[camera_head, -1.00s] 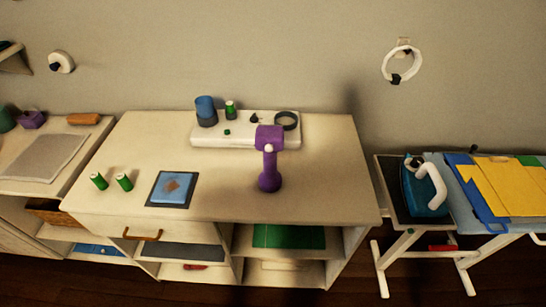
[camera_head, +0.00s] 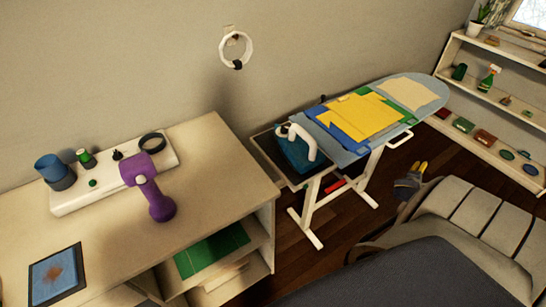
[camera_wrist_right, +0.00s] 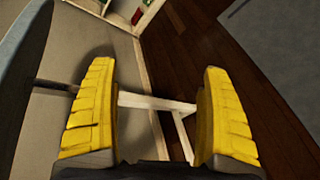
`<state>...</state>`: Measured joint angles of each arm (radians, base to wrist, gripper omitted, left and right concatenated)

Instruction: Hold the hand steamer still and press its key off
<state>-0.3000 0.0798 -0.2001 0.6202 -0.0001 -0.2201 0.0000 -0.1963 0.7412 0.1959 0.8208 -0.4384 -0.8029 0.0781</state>
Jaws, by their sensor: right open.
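The purple hand steamer (camera_head: 160,206) stands upright on the wooden cabinet top (camera_head: 215,150) in the head view. Its head is at the upper left, and a small pale round part, possibly the key, shows below the head. Neither gripper touches it. My left gripper is not in view.
A white tray (camera_head: 72,196) with a blue cup (camera_head: 50,168) and small items lies behind the steamer. A blue framed pad (camera_head: 57,275) is at front left. The ironing board (camera_head: 428,94) with an iron (camera_head: 295,155) and folded cloth stands between cabinet and right gripper.

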